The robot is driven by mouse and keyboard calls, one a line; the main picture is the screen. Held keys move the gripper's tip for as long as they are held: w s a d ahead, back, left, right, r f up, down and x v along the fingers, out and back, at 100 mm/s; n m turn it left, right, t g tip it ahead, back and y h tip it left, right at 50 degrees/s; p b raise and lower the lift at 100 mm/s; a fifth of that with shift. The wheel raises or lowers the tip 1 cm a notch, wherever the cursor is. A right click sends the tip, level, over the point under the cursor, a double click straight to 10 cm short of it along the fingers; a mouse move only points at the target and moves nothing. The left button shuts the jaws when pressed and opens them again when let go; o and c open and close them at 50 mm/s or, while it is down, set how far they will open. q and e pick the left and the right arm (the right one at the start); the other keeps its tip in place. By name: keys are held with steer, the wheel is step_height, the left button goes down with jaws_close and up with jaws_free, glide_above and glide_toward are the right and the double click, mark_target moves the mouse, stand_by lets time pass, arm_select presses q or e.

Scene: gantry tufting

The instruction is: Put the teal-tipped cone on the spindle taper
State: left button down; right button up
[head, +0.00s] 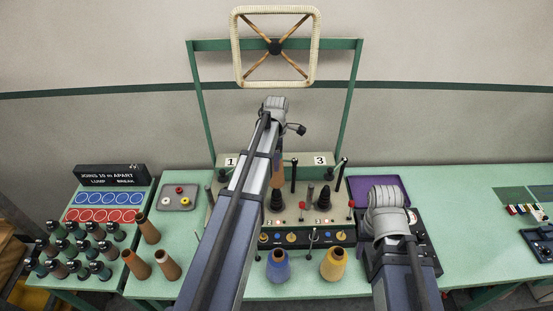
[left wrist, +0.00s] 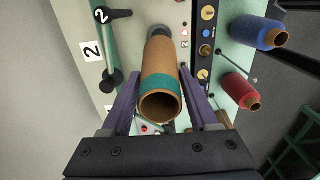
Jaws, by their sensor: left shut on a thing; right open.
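In the left wrist view my left gripper (left wrist: 160,88) is shut on the brown teal-tipped cone (left wrist: 160,60). Its open, teal-banded end faces the camera; the far end points at the machine panel, with a grey round part showing just beyond it. In the head view the cone (head: 279,174) hangs upright, partly behind my left arm, over a black spindle taper (head: 276,202). I cannot tell whether they touch. A second black taper (head: 324,199) stands bare to the right. My right arm is at the right; its gripper is hidden.
Blue (head: 278,266) and yellow (head: 334,264) yarn cones stand at the front. Upright black levers (head: 340,172) flank the tapers. A purple tray (head: 370,188) lies behind my right arm. The table's right side is mostly clear.

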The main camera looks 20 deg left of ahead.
arm_select(q)
steer(key=shift+f+b, duration=7.15)
steer(key=shift+f, duration=0.4)
steer(key=shift+c, duration=0.4)
jaws_free()
step_height(320, 180, up, 8)
steer(key=p, duration=0.7)
steer(key=shift+p, duration=0.3)
steer(key=shift+f, duration=0.1)
